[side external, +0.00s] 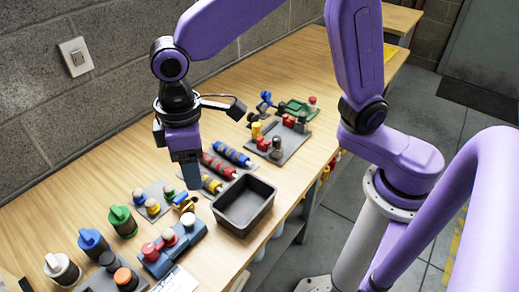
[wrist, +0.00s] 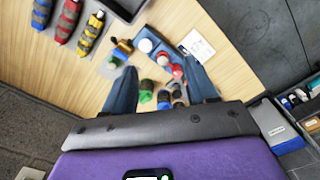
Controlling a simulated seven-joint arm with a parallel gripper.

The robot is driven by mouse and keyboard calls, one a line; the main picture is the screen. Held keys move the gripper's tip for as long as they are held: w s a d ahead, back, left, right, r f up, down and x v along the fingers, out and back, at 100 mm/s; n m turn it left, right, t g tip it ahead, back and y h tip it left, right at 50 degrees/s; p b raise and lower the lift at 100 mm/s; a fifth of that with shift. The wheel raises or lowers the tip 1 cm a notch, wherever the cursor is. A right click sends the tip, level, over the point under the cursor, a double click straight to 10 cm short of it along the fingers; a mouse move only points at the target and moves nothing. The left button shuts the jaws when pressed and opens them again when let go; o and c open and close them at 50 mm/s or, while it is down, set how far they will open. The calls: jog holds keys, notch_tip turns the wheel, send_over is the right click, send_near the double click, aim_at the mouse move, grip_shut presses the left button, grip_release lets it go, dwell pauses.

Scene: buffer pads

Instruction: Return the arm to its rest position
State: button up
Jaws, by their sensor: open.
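My gripper (side external: 191,185) hangs pointing down over the wooden table (side external: 55,200), behind and left of the black bin in the side external view. In the wrist view my gripper (wrist: 160,66) shows two blue fingers spread wide apart, with nothing held between them. Tabletop and small knobbed parts show below and between the fingers. The fingertips appear to be above the table, but their exact height is hard to judge.
An empty black bin (side external: 243,222) stands close by my gripper. Striped cylinders (side external: 231,153), a blue block with red knobs (side external: 158,262) and green, blue and white knobs (side external: 122,221) surround it. A block wall (side external: 40,110) runs behind the table.

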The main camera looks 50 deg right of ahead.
jog(key=s+d+n, duration=0.1)
jog(key=s+d, duration=0.7)
jog(key=d, duration=0.3)
jog(key=s+d+n, duration=0.1)
jog(key=s+d, duration=0.7)
jog(key=d, duration=0.3)
jog(key=shift+s+d+f, duration=0.2)
jog(key=shift+s+f, duration=0.1)
jog(key=shift+f, duration=0.05)
jog(key=shift+o, duration=0.2)
